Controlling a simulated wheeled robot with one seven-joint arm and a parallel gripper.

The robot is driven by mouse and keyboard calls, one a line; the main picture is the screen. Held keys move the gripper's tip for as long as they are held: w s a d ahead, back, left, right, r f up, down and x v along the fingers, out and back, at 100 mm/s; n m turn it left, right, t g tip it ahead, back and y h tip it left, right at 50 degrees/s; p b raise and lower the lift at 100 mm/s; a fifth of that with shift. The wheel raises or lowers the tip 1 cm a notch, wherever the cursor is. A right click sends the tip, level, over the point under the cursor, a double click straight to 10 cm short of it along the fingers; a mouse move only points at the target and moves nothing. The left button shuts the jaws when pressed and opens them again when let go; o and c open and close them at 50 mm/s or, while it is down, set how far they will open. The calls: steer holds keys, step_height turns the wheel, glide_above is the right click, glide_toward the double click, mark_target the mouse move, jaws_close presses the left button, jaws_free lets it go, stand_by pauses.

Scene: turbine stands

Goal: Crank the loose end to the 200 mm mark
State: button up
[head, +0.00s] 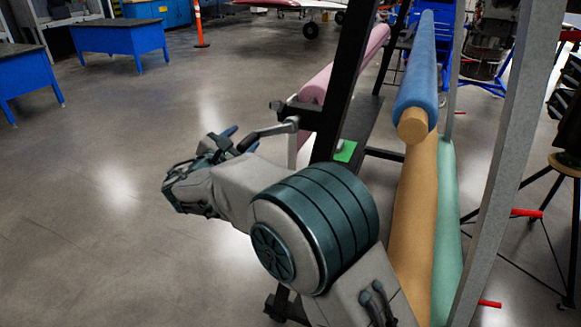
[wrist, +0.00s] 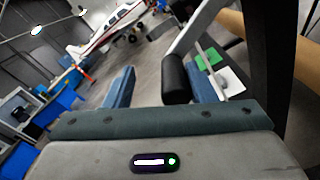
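A grey crank arm (head: 272,132) sticks out to the left from the black rack post, by the pink roll (head: 318,84). Its black handgrip (wrist: 174,78) shows in the wrist view between my fingers, close to the right one. My gripper (head: 238,138) is open around the handgrip, with a clear gap on the left finger's side. A green patch (head: 345,151) lies on the dark board behind the post. The green patch (wrist: 208,59) also shows in the wrist view, beside a white piece (wrist: 232,79). I cannot make out the loose end or a 200 mm mark.
Blue (head: 416,70), tan (head: 414,220) and green (head: 446,230) rolls lie to the right in the rack. The black post (head: 340,80) stands close to my arm. Blue benches (head: 120,42) are far left. The floor at left is clear.

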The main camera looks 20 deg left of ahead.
steer(key=shift+w+d+r, duration=0.1)
steer(key=shift+d, duration=0.1)
steer(key=shift+o, duration=0.9)
steer(key=shift+w+d, duration=0.1)
steer(key=s+b, duration=0.2)
steer(key=s, duration=0.5)
steer(key=shift+a, duration=0.3)
